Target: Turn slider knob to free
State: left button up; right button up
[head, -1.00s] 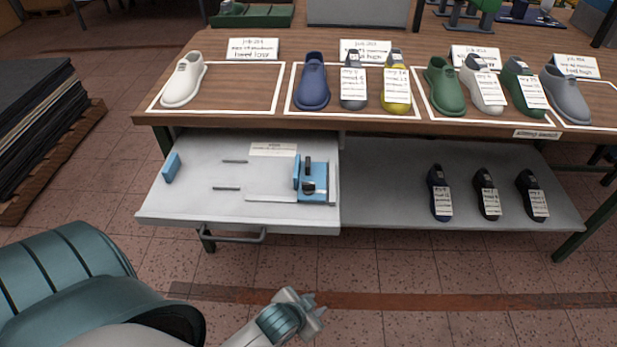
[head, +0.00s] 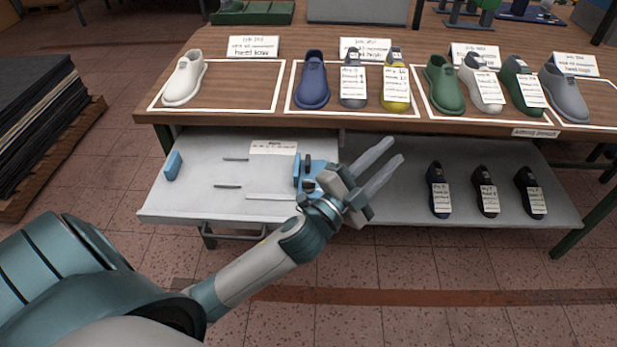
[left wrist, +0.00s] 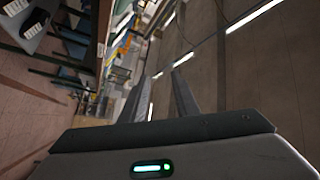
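A pale drawer board (head: 190,195) sits below the tabletop at the left. At its right end is a blue slider fixture (head: 297,165) with a small dark knob (head: 307,186); my left gripper covers much of this fixture. A separate blue block (head: 173,165) stands at the board's left end. My left gripper (head: 383,168) is in front of the drawer's right end, its two pale fingers apart and pointing up and right, with nothing between them. In the left wrist view the fingers (left wrist: 160,98) also stand apart and empty. My right gripper does not show.
The wooden table (head: 230,85) carries several shoe lasts and white label cards. Several dark lasts stand on the grey lower shelf (head: 385,205). A drawer handle (head: 235,232) is at the front. A dark stack (head: 40,110) is at the far left; the floor in front is clear.

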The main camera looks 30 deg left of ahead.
pick_arm(q)
jog(key=s+d+r+m+g+h, duration=0.2)
jog(key=d+r+m+g+h, duration=0.45)
jog(key=m, duration=0.55)
jog(key=s+d+r+m+g+h, duration=0.25)
jog(key=d+m+g+h, duration=0.4)
jog(key=m+h, duration=0.4)
jog(key=w+a+f+m+g+y, duration=0.3)
jog(key=a+f+m+g+y, duration=0.4)
jog(key=a+f+m+y, duration=0.45)
jog(key=w+a+r+y, duration=0.1)
jog(key=a+y, duration=0.9)
jog(key=a, duration=1)
jog(key=shift+w+a+r, duration=0.35)
jog(key=shift+w+r, duration=0.05)
jog(key=shift+r, duration=0.1)
jog(key=shift+f+y, duration=0.1)
jog(key=shift+y, duration=0.15)
